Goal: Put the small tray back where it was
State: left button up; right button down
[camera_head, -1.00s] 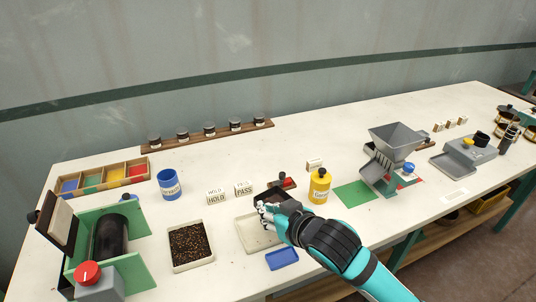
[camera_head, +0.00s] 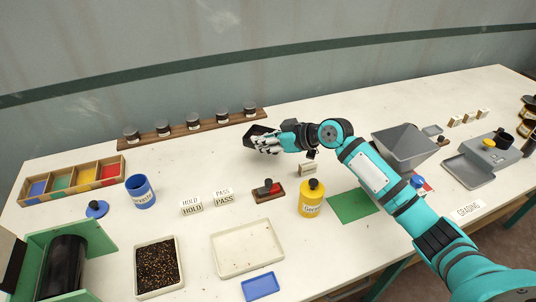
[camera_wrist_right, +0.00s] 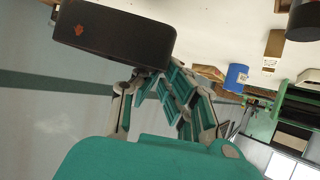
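A small dark tray (camera_head: 257,131) is held by my right gripper (camera_head: 262,142), whose fingers are closed on its edge. The tray appears above the back of the white table, near the right end of the brown rack; its exact height is hard to tell. In the right wrist view the dark tray (camera_wrist_right: 115,35) shows as a blackish-brown box shape with a small orange mark, by the fingertips (camera_wrist_right: 145,80). The gripper's fingers partly hide it in the head view. My left gripper is out of view.
A brown rack (camera_head: 180,130) with several dark-lidded jars lies behind. In front stand PASS and HOLD signs, a red-and-black block (camera_head: 268,191), a yellow bottle (camera_head: 311,199), an empty cream tray (camera_head: 246,248), a blue tray (camera_head: 261,286) and a seed-filled tray (camera_head: 140,289). A grey hopper (camera_head: 404,148) stands right.

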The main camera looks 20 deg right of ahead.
aim_at(262, 171)
jog(key=f, duration=0.3)
jog(key=shift+s+a+f, duration=0.15)
jog(key=shift+s+a, duration=0.15)
jog(key=shift+a, duration=0.1)
jog(key=shift+w+d+f, duration=0.1)
jog(key=shift+d+f, duration=0.1)
jog(key=shift+f, duration=1.75)
jog(key=c, duration=1.6)
grip_release()
jog(key=shift+o, duration=0.6)
jog(key=shift+s+d+r, duration=0.2)
jog(key=shift+s+d, duration=0.05)
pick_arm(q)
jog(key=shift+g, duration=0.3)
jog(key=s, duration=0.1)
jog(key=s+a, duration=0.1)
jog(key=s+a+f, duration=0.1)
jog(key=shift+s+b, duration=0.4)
pick_arm(e)
jog(key=v, duration=0.6)
jog(key=shift+s+d+r, duration=0.2)
jog(key=shift+s+r, duration=0.05)
